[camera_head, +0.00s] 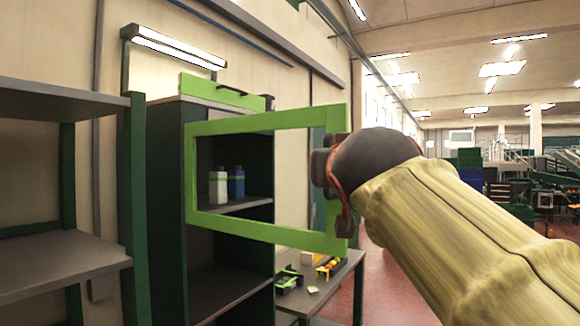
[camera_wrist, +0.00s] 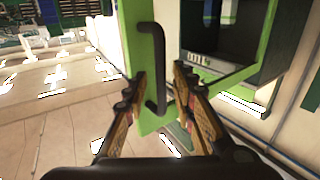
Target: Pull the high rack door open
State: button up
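The high rack door (camera_head: 265,233) is a bright green frame around a large opening. In the head view it stands swung out from the upper part of the dark rack (camera_head: 168,210), its right edge nearer to me. My gripper (camera_head: 328,172) is at that right edge. In the wrist view, a dark bar handle (camera_wrist: 158,60) runs along the green door edge (camera_wrist: 135,50). The fingers of my gripper (camera_wrist: 160,85) stand apart on either side of the handle, with green showing between the handle and the right finger. The gripper looks open.
A white bottle (camera_head: 218,185) and a blue bottle (camera_head: 236,184) stand on the rack's shelf. An empty grey shelf unit (camera_head: 60,262) is at the left. A low table (camera_head: 345,268) with small items stands beyond the door. Red floor is free at the right.

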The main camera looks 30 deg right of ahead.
jog(key=v, duration=1)
jog(key=w+a+f+n+g+y, duration=0.1)
jog(key=a+f+n+g+y, duration=0.15)
jog(key=f, duration=1.15)
jog(key=w+a+f+n+g+y, duration=0.2)
jog(key=a+f+g+y, duration=0.1)
jog(key=f, duration=1.1)
jog(key=s+a+f+g+y, duration=0.1)
jog(key=s+a+f, duration=0.2)
jog(key=f, duration=0.5)
jog(key=s+a+f+n+g+y+p, duration=0.1)
jog(key=s+a+f+g, duration=0.1)
jog(key=f, duration=0.6)
jog(key=s+a+f+g+y, duration=0.1)
jog(key=s+a+f, duration=0.3)
jog(key=f, duration=0.4)
jog(key=shift+s+n+y, duration=0.2)
jog(key=shift+n+y, duration=0.15)
